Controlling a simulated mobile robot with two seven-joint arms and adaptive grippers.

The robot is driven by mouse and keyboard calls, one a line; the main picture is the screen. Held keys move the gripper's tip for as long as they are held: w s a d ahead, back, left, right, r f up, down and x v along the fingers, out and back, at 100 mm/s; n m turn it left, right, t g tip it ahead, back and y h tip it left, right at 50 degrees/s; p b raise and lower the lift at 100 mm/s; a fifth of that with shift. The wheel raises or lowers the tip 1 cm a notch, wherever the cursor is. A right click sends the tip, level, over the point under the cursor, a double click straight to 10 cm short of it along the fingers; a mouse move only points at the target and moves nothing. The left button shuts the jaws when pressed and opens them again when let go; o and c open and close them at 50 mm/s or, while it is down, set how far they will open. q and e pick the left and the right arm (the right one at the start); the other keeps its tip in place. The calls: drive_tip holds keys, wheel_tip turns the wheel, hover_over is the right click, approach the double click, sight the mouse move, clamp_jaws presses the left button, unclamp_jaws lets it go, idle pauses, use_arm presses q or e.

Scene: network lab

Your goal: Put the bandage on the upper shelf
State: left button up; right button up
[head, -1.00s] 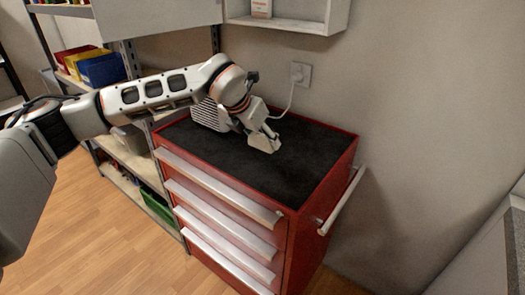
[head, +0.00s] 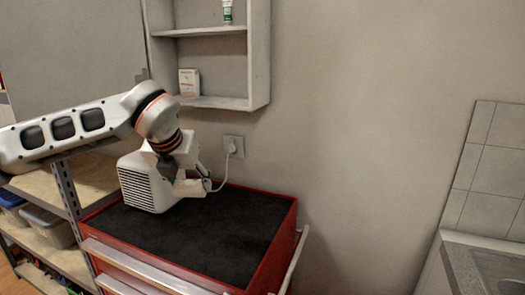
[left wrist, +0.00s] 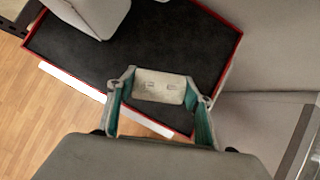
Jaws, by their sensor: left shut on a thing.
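The bandage (left wrist: 160,86), a pale beige roll or pad with faint marks, sits between the fingertips of my left gripper (left wrist: 159,98) in the left wrist view. The gripper is shut on it, above the black cart top. In the head view my left gripper (head: 190,186) hangs beside the white vented device, and the bandage is hard to tell from the fingers. The upper shelf (head: 200,32) belongs to a white wall unit above the cart and carries a green and white tube (head: 227,12). My right gripper is out of view.
A white box (head: 188,82) stands on the lower shelf (head: 215,102). The white vented device (head: 140,185) sits on the red cart's black mat (head: 225,235), with its cable running to a wall socket (head: 234,147). The mat's right part is clear.

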use_arm(q)
drive_tip(key=s+a+f+n+g+y, duration=0.1)
drive_tip(key=s+n+g, duration=0.5)
drive_tip(key=n, duration=1)
drive_tip(key=s+a+f+n+g+y, duration=0.1)
drive_tip(key=s+a+f+n+g, duration=0.2)
drive_tip(key=s+n, duration=0.9)
drive_tip(key=n+g, duration=0.3)
drive_tip(key=n, duration=0.1)
drive_tip(key=shift+s+f+n+g, duration=0.15)
drive_tip(key=shift+s+n+g, duration=0.15)
drive_tip(key=shift+g, duration=0.1)
